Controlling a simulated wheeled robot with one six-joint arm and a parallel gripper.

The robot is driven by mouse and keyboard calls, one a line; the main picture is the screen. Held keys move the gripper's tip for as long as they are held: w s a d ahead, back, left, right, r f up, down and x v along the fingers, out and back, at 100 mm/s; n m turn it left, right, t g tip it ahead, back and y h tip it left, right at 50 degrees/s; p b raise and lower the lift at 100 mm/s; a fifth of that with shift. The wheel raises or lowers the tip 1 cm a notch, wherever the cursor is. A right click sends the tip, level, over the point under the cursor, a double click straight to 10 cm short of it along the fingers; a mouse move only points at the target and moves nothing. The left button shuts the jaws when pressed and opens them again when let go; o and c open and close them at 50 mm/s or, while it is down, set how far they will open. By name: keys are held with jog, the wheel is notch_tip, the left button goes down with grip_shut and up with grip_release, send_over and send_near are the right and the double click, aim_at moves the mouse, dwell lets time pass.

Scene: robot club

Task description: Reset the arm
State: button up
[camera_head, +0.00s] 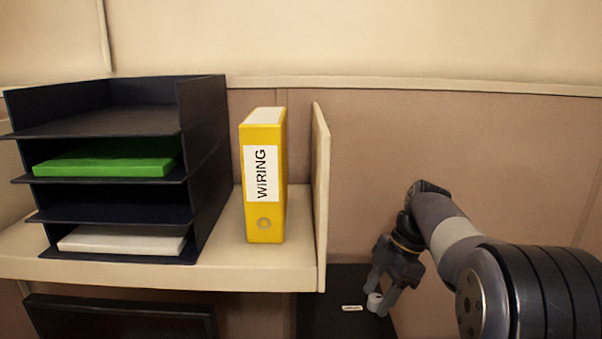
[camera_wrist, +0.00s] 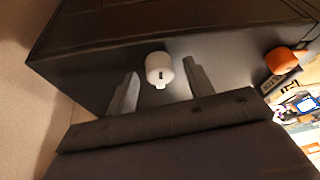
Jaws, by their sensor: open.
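My gripper (camera_head: 380,284) is at the right in the head view, pointing down over a dark surface (camera_head: 335,315). In the wrist view my gripper (camera_wrist: 158,92) is open, with its two fingers apart. A small white rounded object (camera_wrist: 159,67) lies beyond and between the fingertips in that view. It also shows in the head view as a small white thing (camera_head: 375,301) by the fingertips. I cannot tell whether the fingers touch it. My arm comes in from the lower right.
A beige shelf (camera_head: 225,262) holds a yellow WIRING binder (camera_head: 265,225) and a black tray stack (camera_head: 205,165), left of my arm. The shelf's end panel (camera_head: 320,200) stands between binder and arm. An orange object (camera_wrist: 281,60) lies right in the wrist view. A wall is behind.

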jog(key=v, duration=1)
jog(key=x, duration=1)
jog(key=shift+f, duration=0.15)
jog(key=m+t, duration=0.1)
jog(key=m, duration=0.2)
jog(key=shift+s+m+b, duration=0.15)
jog(key=shift+m+b, duration=0.2)
jog(key=shift+m, duration=0.05)
jog(key=m+t, duration=0.2)
jog(key=m, duration=0.3)
jog(key=shift+s, duration=0.15)
jog(key=m, duration=0.2)
jog(key=m+t+h+p, duration=0.1)
jog(key=m, duration=0.1)
jog(key=shift+s+a+r+m+t+h, duration=0.1)
jog(key=shift+a+r+m+t+h, duration=0.1)
jog(key=shift+m+t+h, duration=0.15)
jog(key=shift+m+t+h+p, duration=0.45)
jog(key=shift+m+h+p, duration=0.2)
jog(key=shift+m, duration=1.4)
jog(key=shift+f, duration=0.1)
jog(key=shift+a, duration=0.1)
